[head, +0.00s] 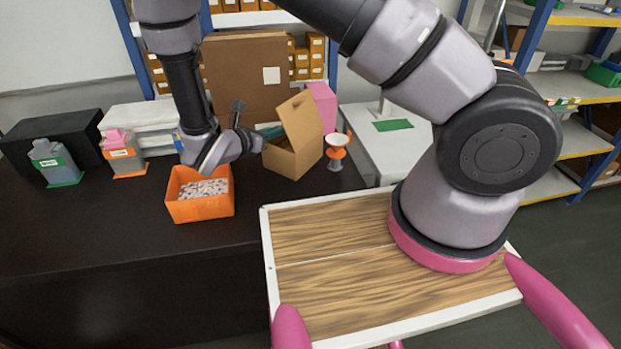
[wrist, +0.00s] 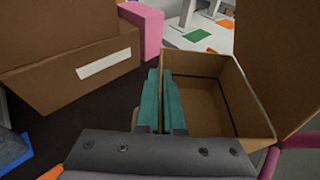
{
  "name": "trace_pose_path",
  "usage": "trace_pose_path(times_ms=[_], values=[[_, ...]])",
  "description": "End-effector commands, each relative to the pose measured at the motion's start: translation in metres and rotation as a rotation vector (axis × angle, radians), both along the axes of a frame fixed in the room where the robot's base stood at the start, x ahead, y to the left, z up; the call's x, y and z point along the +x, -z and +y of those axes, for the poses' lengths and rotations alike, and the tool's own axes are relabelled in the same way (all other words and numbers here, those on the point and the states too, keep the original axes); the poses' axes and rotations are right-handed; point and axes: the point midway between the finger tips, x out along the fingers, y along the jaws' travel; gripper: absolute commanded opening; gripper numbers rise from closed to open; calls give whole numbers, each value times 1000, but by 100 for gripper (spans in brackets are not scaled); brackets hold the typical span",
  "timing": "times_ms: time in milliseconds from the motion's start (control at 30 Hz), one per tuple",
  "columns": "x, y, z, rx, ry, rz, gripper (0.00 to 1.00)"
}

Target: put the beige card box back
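The beige card box (head: 293,157) stands open on or just above the dark bench, behind the orange bin, with one large flap raised. In the wrist view the open box (wrist: 205,85) looks empty inside. My gripper (head: 268,130) is at the left wall of the box. Its teal fingers (wrist: 162,90) are close together in the wrist view, with the box wall between them, one finger outside and one inside. Whether the box bottom touches the bench is hard to tell.
An orange bin (head: 201,207) of pale pieces stands in front of my gripper. A large brown carton (head: 245,75) and a pink box (head: 322,104) stand behind. An orange-and-white stand (head: 337,150) is close right of the box. Grey bottles (head: 54,162) stand left. The bench front is clear.

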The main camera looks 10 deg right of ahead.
Motion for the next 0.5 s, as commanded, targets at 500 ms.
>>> trace_pose_path(times_ms=[500], values=[[-1,67,0,-1,-4,1,0]])
